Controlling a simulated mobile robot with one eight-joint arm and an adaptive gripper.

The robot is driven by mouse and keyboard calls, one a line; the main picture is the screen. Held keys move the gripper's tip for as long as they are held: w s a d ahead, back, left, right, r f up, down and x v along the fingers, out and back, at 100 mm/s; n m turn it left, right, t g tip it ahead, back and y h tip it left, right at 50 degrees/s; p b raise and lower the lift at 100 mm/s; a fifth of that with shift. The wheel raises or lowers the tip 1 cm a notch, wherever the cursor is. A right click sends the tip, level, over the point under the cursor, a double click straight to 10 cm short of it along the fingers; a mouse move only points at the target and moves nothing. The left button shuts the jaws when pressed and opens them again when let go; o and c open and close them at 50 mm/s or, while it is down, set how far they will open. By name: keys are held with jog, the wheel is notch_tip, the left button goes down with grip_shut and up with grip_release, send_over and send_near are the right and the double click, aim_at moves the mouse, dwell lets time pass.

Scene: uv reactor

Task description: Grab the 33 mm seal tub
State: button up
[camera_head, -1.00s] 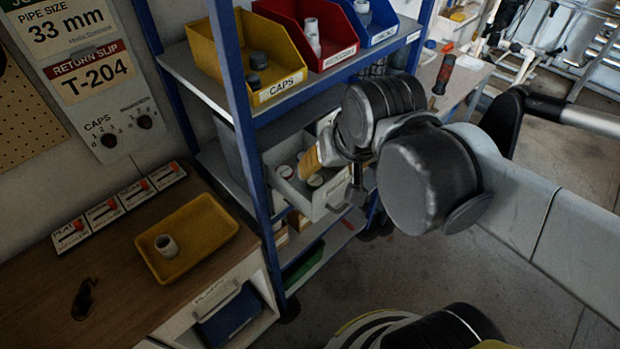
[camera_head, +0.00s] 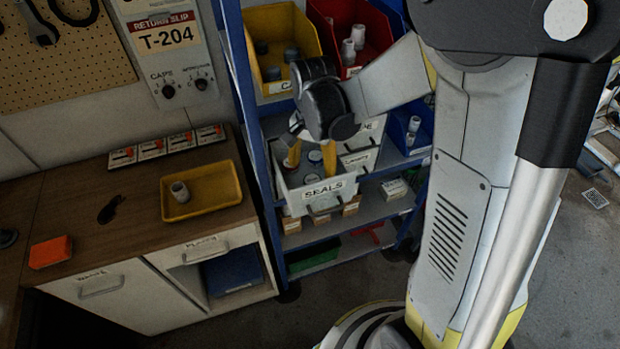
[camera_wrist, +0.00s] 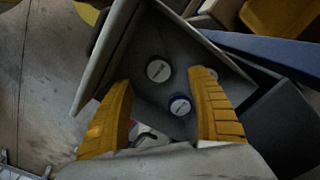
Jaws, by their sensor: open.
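The drawer labelled SEALS (camera_head: 324,190) is pulled out from the blue-framed shelf. Small round tubs stand inside it. In the wrist view, one tub with a white lid and grey rim (camera_wrist: 159,70) and one with a white lid and blue rim (camera_wrist: 180,105) show on the drawer floor. Their size labels are too small to read, so I cannot tell which is 33 mm. My gripper (camera_head: 311,160) is open above the drawer, its yellow fingers pointing down into it. In the wrist view the fingers (camera_wrist: 163,80) frame both tubs, with nothing held.
Drawer walls (camera_wrist: 105,55) stand close around the fingers. Yellow (camera_head: 283,25) and red (camera_head: 352,72) bins sit above. A yellow tray (camera_head: 230,190) with a grey fitting (camera_head: 180,192) lies on the bench.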

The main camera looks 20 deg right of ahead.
aim_at(313, 180)
notch_tip(313, 180, down, 6)
jog(key=shift+s+f+b, duration=0.1)
jog(key=shift+b, duration=0.35)
jog(key=shift+c, duration=0.2)
jog(key=shift+d, duration=0.1)
jog(key=c, duration=1)
